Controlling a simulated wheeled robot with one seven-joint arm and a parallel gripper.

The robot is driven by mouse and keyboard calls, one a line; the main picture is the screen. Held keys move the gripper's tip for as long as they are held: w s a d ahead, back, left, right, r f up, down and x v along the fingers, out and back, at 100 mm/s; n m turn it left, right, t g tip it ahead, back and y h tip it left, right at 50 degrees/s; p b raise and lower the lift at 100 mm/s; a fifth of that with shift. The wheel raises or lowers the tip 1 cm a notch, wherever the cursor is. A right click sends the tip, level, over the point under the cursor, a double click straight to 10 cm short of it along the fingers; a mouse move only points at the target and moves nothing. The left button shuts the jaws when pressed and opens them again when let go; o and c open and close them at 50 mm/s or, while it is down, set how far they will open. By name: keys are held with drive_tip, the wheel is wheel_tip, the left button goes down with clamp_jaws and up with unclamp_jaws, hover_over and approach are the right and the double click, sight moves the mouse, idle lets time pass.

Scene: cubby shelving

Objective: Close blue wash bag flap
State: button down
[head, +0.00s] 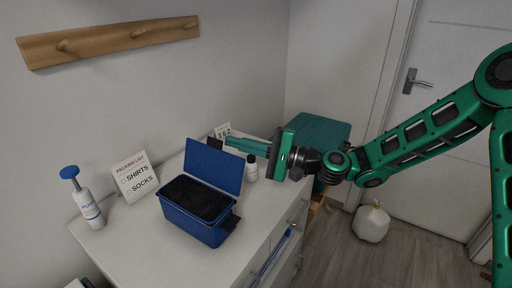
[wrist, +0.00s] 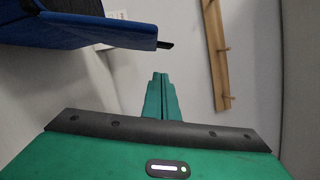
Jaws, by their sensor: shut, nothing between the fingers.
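The blue wash bag (head: 196,226) stands on the white cabinet top with its dark inside showing. Its flap (head: 213,166) is open and stands up along the back edge, leaning slightly back. In the wrist view the blue flap (wrist: 85,32) fills the upper left, with a small dark tab on its end. My gripper (head: 228,141) is shut and empty, near the flap's upper right corner and pointing left. Its fingertips also show in the wrist view (wrist: 160,78), apart from the blue flap. The head view does not clearly show the depth between fingers and flap.
A pump bottle (head: 88,207) and a packing list card (head: 135,177) stand left of the bag. A small white bottle (head: 251,168) and a number card (head: 223,130) stand behind it. A wooden peg rail (head: 110,42) is on the wall. A teal box (head: 318,137) stands beyond the cabinet.

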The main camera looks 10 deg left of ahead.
sight(212, 162)
drive_tip(key=s, duration=0.2)
drive_tip(key=s+a+r, duration=0.1)
drive_tip(key=shift+r, duration=0.1)
